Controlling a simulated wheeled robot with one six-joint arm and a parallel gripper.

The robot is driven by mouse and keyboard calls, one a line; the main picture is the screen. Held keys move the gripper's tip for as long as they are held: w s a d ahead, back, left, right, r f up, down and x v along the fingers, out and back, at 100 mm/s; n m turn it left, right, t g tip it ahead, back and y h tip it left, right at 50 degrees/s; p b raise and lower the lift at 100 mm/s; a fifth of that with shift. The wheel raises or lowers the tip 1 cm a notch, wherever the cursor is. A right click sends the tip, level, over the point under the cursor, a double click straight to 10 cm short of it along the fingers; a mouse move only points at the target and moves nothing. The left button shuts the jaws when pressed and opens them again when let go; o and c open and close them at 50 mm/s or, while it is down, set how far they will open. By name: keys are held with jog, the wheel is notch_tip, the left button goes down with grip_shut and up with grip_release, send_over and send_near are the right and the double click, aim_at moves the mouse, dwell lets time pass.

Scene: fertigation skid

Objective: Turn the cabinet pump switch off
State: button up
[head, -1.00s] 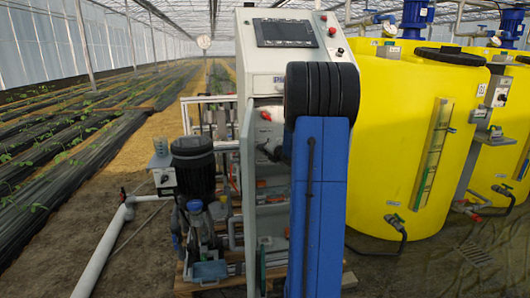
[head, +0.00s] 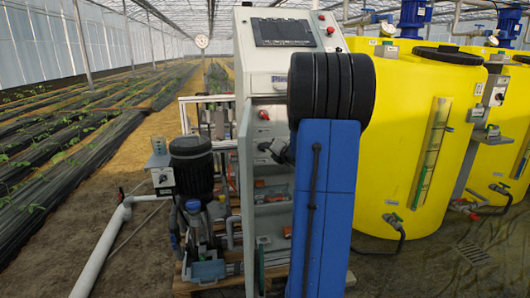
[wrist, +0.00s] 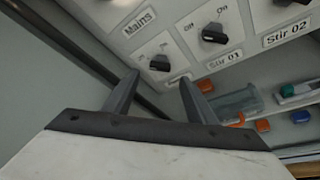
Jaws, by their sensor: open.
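In the wrist view, a black rotary switch (wrist: 160,63) sits on the pale panel just beyond my fingertips. The label below it is mostly hidden by a finger, so I cannot read it. My gripper (wrist: 158,79) is open, with its fingers pointing at this switch and nothing between them. Whether a finger touches the knob, I cannot tell. In the head view the open control cabinet (head: 262,82) stands in the middle, and my blue arm hides much of its inside and most of the gripper.
The Stir 01 switch (wrist: 214,33) is right of the fingers, with a Mains label (wrist: 137,22) above left. The open cabinet door (head: 246,200) stands close on the left. A pump motor (head: 192,165) is left of it. A yellow tank (head: 395,140) stands right.

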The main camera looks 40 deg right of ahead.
jog(key=v, duration=1.1)
jog(key=shift+s+a, duration=0.1)
jog(key=shift+s, duration=0.05)
